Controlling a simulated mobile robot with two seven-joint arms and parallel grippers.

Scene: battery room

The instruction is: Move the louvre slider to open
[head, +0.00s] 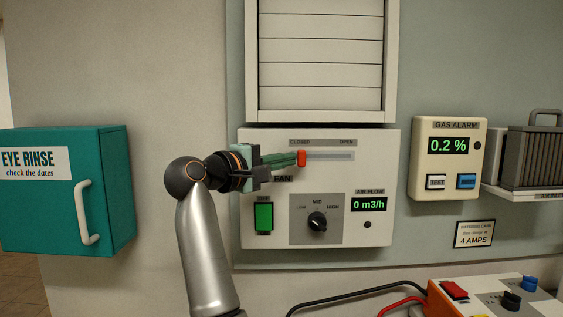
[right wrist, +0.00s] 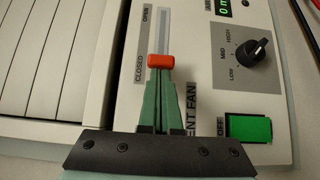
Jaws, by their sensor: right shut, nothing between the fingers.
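The louvre slider is a red knob (head: 301,158) in a grey horizontal slot (head: 330,156) on the white fan panel (head: 270,225). The knob sits at the slot's left end, under the CLOSED label; OPEN is at the right end. My right gripper (head: 294,160) is shut and empty, its green fingers pointing right with their tips at the knob's left side. In the right wrist view the tips are right against or very near the knob (right wrist: 161,61); contact is hard to tell. The louvre (head: 320,60) above has its slats flat. My left gripper is out of view.
The panel also has a lit green switch (head: 264,217), a fan dial (head: 317,221) and an air flow display (head: 369,204) reading 0 m3/h. A gas alarm (head: 448,158) is on the right, a teal eye rinse cabinet (head: 70,190) on the left. The slot right of the knob is clear.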

